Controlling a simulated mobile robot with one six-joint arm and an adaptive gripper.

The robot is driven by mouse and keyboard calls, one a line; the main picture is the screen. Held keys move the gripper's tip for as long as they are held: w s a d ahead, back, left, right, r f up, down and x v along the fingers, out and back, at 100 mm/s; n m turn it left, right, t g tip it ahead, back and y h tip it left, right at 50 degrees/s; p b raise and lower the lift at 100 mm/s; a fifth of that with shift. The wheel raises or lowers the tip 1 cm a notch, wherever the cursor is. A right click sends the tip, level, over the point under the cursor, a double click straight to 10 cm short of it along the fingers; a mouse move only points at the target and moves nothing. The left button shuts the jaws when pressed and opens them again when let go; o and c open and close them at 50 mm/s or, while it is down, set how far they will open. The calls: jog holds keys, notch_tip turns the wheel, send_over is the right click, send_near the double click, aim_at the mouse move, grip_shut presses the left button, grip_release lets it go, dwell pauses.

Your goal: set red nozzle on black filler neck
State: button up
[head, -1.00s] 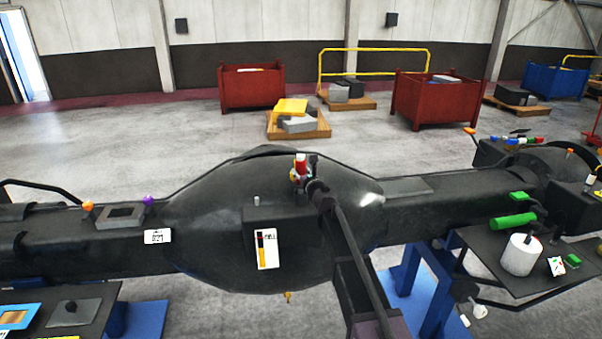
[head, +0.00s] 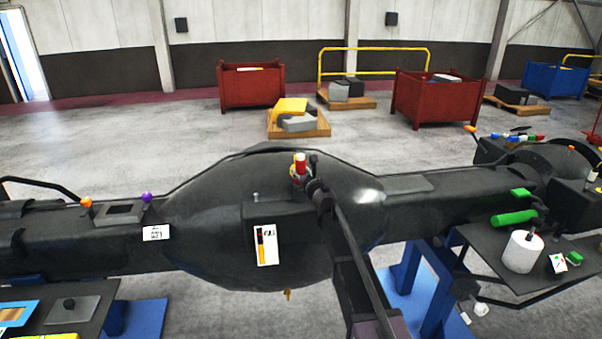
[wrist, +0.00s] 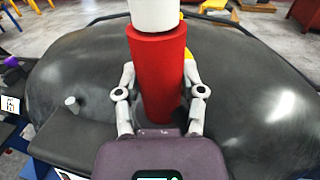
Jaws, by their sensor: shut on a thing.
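The red nozzle (wrist: 158,75) is a red cylinder with a white upper part. In the head view the nozzle (head: 300,164) stands upright over the top of the large black casting (head: 215,205). My gripper (wrist: 160,105) is shut on the nozzle, one finger on each side of its red body. In the head view my gripper (head: 301,176) is at the casting's crown, partly hidden by my arm. The nozzle's lower end is hidden behind my gripper, so I cannot tell whether it touches anything. I cannot make out the black filler neck.
A small grey peg (head: 255,197) stands on the casting left of my gripper. An orange knob (head: 87,202) and a purple knob (head: 147,197) are further left. A side table (head: 480,255) at right holds a white cylinder (head: 523,251) and a green cylinder (head: 514,218).

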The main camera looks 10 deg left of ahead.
jog(key=shift+f+b, duration=0.5)
jog(key=shift+f, duration=0.05)
jog(key=o, duration=1)
jog(key=shift+r, duration=0.1)
jog(key=shift+s, duration=0.15)
jog(key=v, duration=1.1)
jog(key=shift+s+d, duration=0.2)
jog(key=shift+s, duration=0.15)
